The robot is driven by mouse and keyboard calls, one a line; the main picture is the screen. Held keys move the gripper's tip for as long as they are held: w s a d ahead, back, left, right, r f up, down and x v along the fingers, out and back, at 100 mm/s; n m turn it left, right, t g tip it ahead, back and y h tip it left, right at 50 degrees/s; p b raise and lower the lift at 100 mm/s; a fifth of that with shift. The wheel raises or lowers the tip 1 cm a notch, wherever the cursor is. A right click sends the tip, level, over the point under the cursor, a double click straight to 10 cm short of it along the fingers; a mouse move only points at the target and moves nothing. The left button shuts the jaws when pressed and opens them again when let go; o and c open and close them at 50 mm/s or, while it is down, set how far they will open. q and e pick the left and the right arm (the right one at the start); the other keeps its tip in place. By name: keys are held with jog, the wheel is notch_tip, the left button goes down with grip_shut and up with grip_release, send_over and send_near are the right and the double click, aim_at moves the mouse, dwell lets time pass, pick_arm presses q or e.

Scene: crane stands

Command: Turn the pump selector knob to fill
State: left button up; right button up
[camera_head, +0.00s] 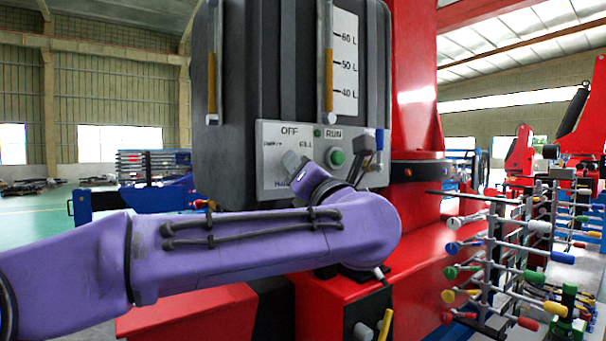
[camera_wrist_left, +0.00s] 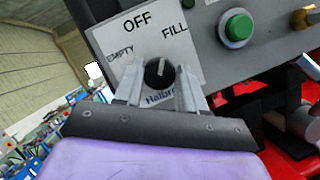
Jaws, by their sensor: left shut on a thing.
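The pump selector knob (camera_wrist_left: 158,73) is round and black with a pale pointer mark. It sits on a light panel (camera_wrist_left: 205,50) labelled OFF, EMPTY and FILL. In the left wrist view the mark points up and slightly right, roughly between OFF and FILL. My left gripper (camera_wrist_left: 158,82) has its grey fingers on either side of the knob and is shut on it. In the head view the left gripper (camera_head: 296,162) is at the panel (camera_head: 272,186), below the OFF label, and hides the knob. My right gripper is not in view.
A green button (camera_head: 337,158) under a RUN label is right of the knob; it also shows in the left wrist view (camera_wrist_left: 238,26). A dark tank (camera_head: 255,60) with a litre scale stands above. A rack with coloured handles (camera_head: 500,250) stands at the right.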

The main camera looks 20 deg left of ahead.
pick_arm(q)
jog(key=shift+m+h, duration=0.7)
jog(key=shift+m, duration=0.9)
jog(key=o, duration=1)
jog(key=b+v, duration=0.3)
jog(key=v, duration=0.7)
jog(key=shift+s+b, duration=0.25)
jog(key=shift+b, duration=0.1)
jog(key=shift+d, duration=0.1)
